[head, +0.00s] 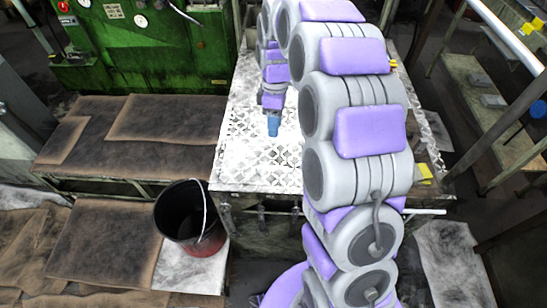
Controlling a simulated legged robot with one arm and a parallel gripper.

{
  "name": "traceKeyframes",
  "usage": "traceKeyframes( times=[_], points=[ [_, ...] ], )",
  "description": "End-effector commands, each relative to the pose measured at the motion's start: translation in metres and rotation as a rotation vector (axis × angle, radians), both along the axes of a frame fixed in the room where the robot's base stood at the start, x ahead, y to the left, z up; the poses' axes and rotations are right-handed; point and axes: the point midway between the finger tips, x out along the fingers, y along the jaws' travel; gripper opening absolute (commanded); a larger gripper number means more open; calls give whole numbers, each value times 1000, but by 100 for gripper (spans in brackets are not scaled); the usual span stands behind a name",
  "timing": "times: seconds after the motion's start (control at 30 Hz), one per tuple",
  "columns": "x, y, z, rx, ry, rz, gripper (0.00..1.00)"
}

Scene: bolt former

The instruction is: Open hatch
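My arm, grey with purple pads, rises at the right of the head view and bends over to the far side. My gripper (273,125) is at its end, pointing down with a blue tip, over a pale diamond-plate metal surface (240,170). It is too small to tell whether the fingers are open or shut, or whether the tip touches the plate. I cannot make out a hatch with certainty; part of the plate is hidden behind my arm.
A green machine (150,45) with gauges stands at the back left. Brown stained sheets (165,118) cover a low platform at left. A dark red bucket (208,245) with a handle stands front left of the plate. A shelf (500,110) and rails (505,32) are at right.

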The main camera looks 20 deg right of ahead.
Motion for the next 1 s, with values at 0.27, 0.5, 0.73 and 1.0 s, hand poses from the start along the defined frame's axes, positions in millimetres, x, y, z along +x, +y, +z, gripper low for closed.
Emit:
traceKeyframes(
  times=[0.27,0.5,0.73,1.0],
  points=[
    [33,-8,-18,21,-3,116,38],
    [31,-7,-40,23,-5,125,38],
    [21,-4,-84,25,-1,124,38],
    [11,-1,-137,24,0,123,38]
  ],
)
